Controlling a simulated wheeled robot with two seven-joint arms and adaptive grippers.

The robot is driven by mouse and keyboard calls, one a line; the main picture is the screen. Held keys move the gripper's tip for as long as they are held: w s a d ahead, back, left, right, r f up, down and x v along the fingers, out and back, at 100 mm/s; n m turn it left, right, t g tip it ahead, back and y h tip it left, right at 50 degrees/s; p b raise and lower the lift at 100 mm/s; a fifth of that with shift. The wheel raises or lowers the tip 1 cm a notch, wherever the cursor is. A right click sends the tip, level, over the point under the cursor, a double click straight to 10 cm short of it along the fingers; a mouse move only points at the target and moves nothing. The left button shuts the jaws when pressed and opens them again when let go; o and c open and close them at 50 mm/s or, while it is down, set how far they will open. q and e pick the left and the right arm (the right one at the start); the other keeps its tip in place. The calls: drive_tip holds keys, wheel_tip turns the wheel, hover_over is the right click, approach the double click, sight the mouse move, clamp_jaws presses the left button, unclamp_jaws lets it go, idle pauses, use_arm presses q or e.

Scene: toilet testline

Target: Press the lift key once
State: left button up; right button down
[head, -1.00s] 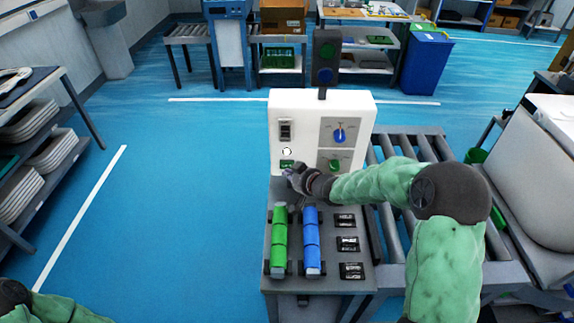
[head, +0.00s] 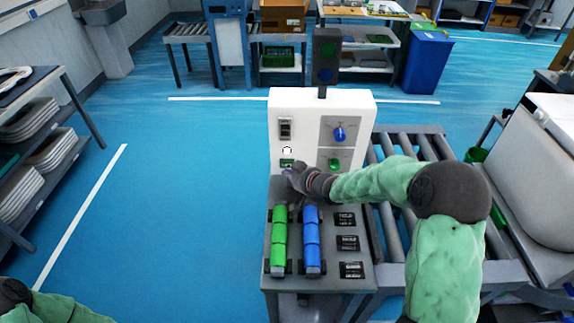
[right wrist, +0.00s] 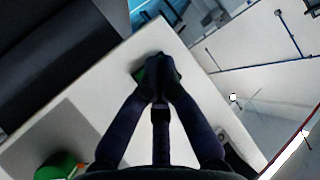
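The white control box (head: 322,108) stands at the back of the grey stand. A small green key (head: 287,162) sits low on the left of its face, below a round white button (head: 287,151). I cannot read a label that marks either as the lift key. My right gripper (head: 289,171) is at the green key, with its fingers together and nothing seen between them. In the right wrist view its fingertips (right wrist: 160,85) overlap the dark-edged green key (right wrist: 168,74) and hide part of it. Contact cannot be made out. My left gripper is out of view.
A black rocker switch (head: 286,130), a blue knob (head: 339,134) and a green knob (head: 335,165) are on the same face. Green rollers (head: 279,240) and blue rollers (head: 312,240) lie on the stand in front. A roller conveyor (head: 405,147) is at the right.

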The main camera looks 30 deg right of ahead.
drive_tip(key=shift+w, duration=0.1)
idle(0.3)
drive_tip(key=shift+w+d+p, duration=0.25)
drive_tip(key=shift+p, duration=0.1)
